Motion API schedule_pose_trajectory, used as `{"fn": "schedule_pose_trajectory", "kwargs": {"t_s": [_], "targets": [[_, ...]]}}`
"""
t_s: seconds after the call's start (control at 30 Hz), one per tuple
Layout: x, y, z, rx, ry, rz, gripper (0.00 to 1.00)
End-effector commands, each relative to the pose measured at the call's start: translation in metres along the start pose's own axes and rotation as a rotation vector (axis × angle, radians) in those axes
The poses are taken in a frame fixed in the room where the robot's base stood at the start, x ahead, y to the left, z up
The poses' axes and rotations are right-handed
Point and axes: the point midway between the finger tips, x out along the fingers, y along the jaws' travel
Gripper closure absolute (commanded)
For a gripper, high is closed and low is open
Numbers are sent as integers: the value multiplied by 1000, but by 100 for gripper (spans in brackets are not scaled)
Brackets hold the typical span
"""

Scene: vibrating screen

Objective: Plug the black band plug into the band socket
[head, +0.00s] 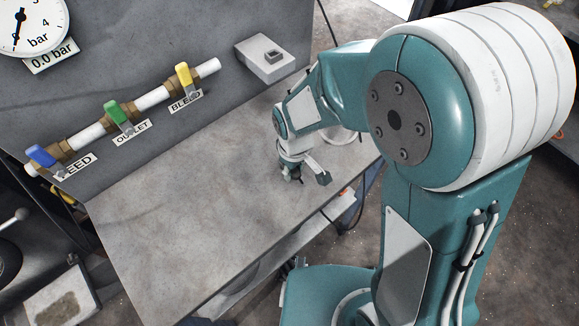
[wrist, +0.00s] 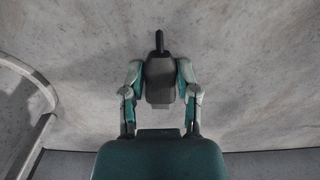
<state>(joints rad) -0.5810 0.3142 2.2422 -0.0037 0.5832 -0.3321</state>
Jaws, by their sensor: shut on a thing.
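The black band plug (wrist: 158,82) is a dark block with a narrow black tip pointing up in the wrist view. My gripper (wrist: 159,74) is shut on it, with one finger on each side. In the head view, my gripper (head: 293,172) hangs low over the grey bench top, near its right edge. The plug is too small and covered there to make out clearly. A light grey box with a dark square opening (head: 265,57), which looks like the band socket, is on the panel at the back of the bench, above and left of my gripper and apart from it.
A pipe with a blue valve (head: 41,156), a green valve (head: 116,112) and a yellow valve (head: 184,75) runs along the panel. A gauge (head: 30,25) is at top left. The bench top (head: 200,195) is clear left of my gripper. A dark cable (head: 358,205) hangs past its right edge.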

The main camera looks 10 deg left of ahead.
Motion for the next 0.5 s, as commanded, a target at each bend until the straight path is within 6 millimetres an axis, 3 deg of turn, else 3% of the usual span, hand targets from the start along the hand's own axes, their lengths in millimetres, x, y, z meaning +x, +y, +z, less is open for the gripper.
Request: {"fn": "schedule_pose_trajectory", "kwargs": {"t_s": [0.5], "targets": [[-8,0,-1,0,1,1,100]]}}
